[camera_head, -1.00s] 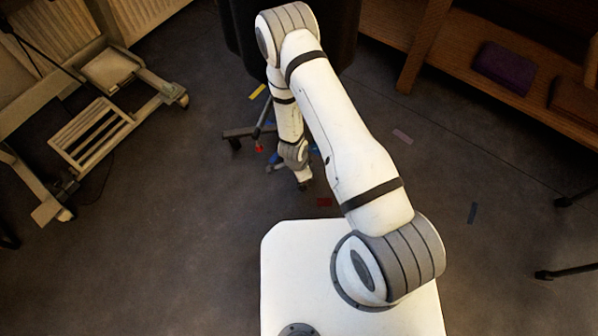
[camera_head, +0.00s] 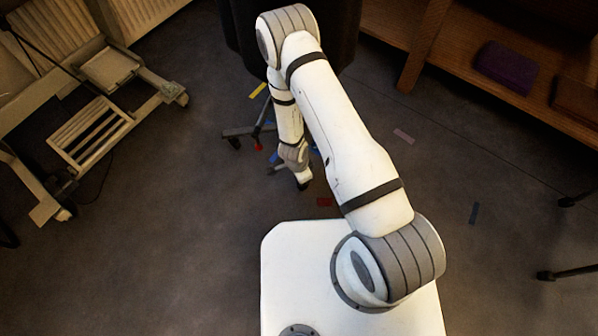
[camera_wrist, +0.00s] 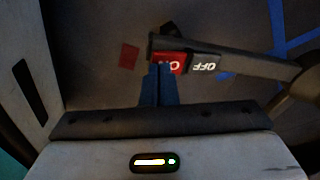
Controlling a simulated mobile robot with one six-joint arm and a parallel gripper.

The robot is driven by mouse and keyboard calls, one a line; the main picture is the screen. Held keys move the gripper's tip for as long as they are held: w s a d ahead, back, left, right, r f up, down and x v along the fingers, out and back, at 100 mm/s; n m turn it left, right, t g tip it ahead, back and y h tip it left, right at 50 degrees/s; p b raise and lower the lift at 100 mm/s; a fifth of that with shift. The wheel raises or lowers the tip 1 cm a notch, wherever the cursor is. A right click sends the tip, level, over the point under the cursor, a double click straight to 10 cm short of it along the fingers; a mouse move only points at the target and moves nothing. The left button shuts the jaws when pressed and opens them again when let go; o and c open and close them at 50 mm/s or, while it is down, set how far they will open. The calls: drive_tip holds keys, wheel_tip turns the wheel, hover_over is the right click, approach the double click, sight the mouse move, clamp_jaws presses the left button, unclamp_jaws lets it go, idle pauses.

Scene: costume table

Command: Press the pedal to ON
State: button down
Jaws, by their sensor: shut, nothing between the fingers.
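The pedal shows in the wrist view at the end of a dark stand leg. Its red part (camera_wrist: 169,61) carries ON lettering, partly covered by my fingers. Beside it, to the right, is a black part (camera_wrist: 204,64) lettered OFF. My gripper (camera_wrist: 161,68) is shut and empty. Its blue-looking fingertips overlap the lower edge of the red part; I cannot tell whether they touch it. In the head view my gripper (camera_head: 303,185) points down close to the floor, and this pedal cannot be made out beside it.
The dark leg (camera_wrist: 255,66) runs right from the pedal. Blue tape (camera_wrist: 279,30) and a red patch (camera_wrist: 129,56) lie on the floor nearby. In the head view a wheeled frame (camera_head: 92,138) stands left and a wooden shelf (camera_head: 480,62) right. Floor between is mostly clear.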

drive_tip(key=shift+f+b, duration=0.45)
drive_tip(key=shift+f, duration=0.1)
drive_tip(key=shift+r, duration=0.1)
wheel_tip(320, 180, up, 7)
drive_tip(key=p, duration=0.6)
idle(0.3)
drive_tip(key=shift+s, duration=0.15)
idle(0.4)
